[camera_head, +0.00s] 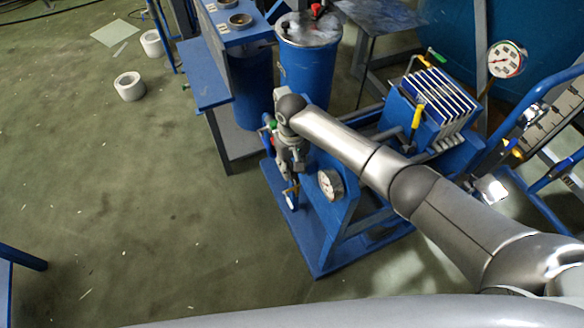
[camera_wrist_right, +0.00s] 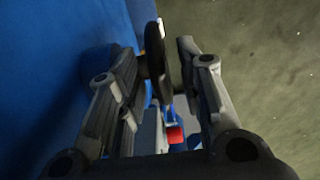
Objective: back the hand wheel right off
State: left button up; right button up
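The hand wheel is seen nearly edge-on as a thin dark disc (camera_wrist_right: 157,62) in the right wrist view. A small brass-coloured part shows just left of it, towards the blue panel. My right gripper (camera_wrist_right: 156,52) is open, with one finger on each side of the disc. A gap shows between the disc and the right finger; contact on the left side is unclear. In the head view my right gripper (camera_head: 291,176) points down at the front of the blue frame, and I cannot make out the wheel clearly there. My left gripper is out of view.
The blue frame (camera_head: 318,258) carries a round gauge (camera_head: 330,184) close beside my right gripper. A blue drum (camera_head: 306,66) and bench (camera_head: 206,88) stand behind. A finned unit (camera_head: 440,100) is to the right.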

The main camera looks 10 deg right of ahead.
jog(key=shift+f, duration=0.9)
grip_shut()
